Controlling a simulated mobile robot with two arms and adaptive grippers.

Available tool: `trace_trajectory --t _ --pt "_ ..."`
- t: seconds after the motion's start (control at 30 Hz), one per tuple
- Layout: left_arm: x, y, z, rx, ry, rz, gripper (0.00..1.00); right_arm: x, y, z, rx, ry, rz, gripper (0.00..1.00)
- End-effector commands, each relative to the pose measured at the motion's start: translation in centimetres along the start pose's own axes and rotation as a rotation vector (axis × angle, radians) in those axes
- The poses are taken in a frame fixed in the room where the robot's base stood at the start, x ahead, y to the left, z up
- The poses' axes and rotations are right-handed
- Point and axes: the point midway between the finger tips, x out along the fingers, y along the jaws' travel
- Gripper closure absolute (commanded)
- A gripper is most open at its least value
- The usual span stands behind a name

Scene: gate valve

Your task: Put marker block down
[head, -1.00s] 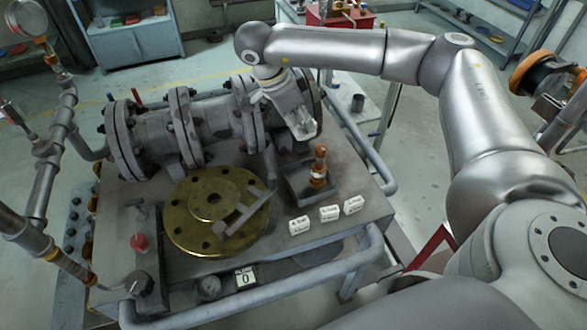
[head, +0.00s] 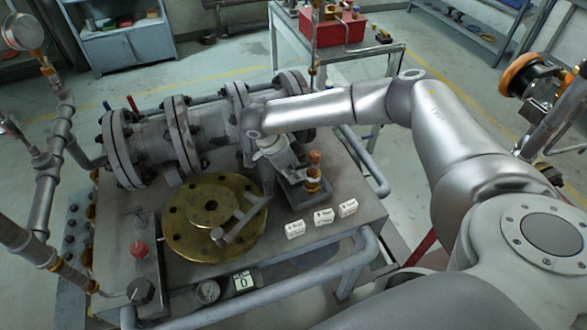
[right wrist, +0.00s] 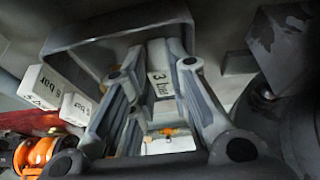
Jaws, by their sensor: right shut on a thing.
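A white marker block (right wrist: 160,70) lettered "3 bar" sits between the fingers of my right gripper (right wrist: 158,85) in the right wrist view. That gripper is shut on it. In the head view the right gripper (head: 296,176) points down beside the dark square tray (head: 307,203) on the bench. I cannot make out the held block there, nor whether it touches a surface. Three other white blocks stand in a row at the bench's front right: left block (head: 294,229), middle block (head: 323,216), right block (head: 347,207). My left gripper is out of view.
An orange-brown topped fitting (head: 314,172) stands at the tray, close to the right gripper. A round brass flange (head: 190,233) with a grey lever lies left of the tray. Flanged grey valve piping (head: 150,145) fills the bench's back. A pipe rail (head: 345,258) runs along the front.

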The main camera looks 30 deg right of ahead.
Motion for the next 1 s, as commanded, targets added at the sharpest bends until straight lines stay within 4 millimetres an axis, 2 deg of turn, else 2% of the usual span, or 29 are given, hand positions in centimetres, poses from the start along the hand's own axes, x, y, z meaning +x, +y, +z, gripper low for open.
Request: trace_trajectory --t 0.23,0.27,0.33,0.67,0.77,1.0 --pt "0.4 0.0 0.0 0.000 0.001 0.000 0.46 0.4 0.0 0.1 0.000 0.000 0.000 1.00" --pt "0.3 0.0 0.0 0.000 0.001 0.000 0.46 0.3 0.0 0.1 0.001 0.000 0.000 0.80" --pt "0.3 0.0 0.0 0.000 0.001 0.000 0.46 0.2 0.0 0.1 0.001 0.000 0.000 0.74" --pt "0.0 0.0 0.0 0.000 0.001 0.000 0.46 0.0 0.0 0.0 0.001 0.000 0.000 0.74" --pt "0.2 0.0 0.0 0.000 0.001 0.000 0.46 -0.7 -0.1 0.0 0.000 -0.002 -0.002 0.74" --pt "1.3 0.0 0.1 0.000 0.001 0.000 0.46 -5.5 -0.1 0.1 0.000 -0.002 -0.005 0.74"
